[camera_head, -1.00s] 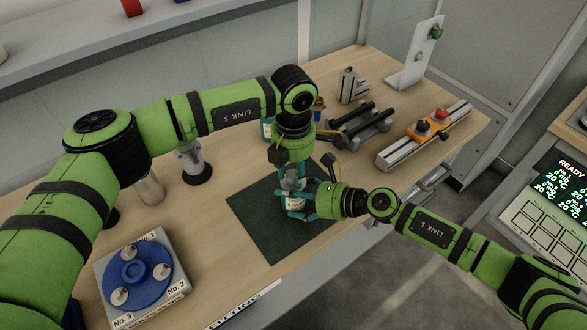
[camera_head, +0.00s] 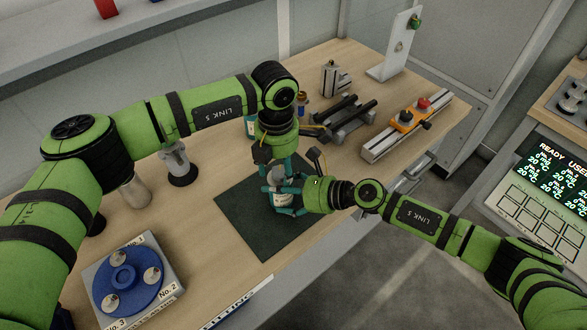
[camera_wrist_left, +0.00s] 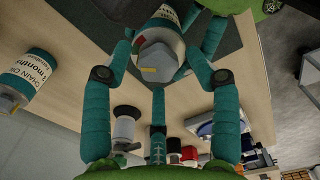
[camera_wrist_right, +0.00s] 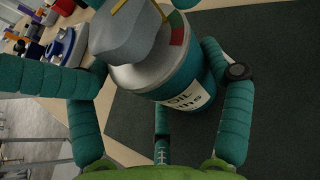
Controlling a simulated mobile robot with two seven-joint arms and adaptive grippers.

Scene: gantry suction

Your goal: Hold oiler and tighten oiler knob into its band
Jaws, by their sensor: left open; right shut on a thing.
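The oiler (camera_head: 281,199) is a teal bottle with a white label and a grey knob (camera_head: 277,174) on top, over the dark mat. My right gripper (camera_head: 292,196) is shut on the oiler's body. My left gripper (camera_head: 272,168) is above, open, its fingers on either side of the knob, apparently not clamped. The left wrist view shows the knob (camera_wrist_left: 158,58) with a yellow mark. The right wrist view shows the knob (camera_wrist_right: 125,35) and a coloured red and green band (camera_wrist_right: 178,35) on the shoulder. I cannot tell whether the mark is at the band.
The mat (camera_head: 262,245) lies on the wooden table (camera_head: 210,237). A blue round fixture (camera_head: 132,283) is at the front left. Grey-topped items (camera_head: 178,165) stand left of the mat. A second teal container (camera_head: 251,127) is behind my left gripper. Black rails (camera_head: 345,118) are at the back.

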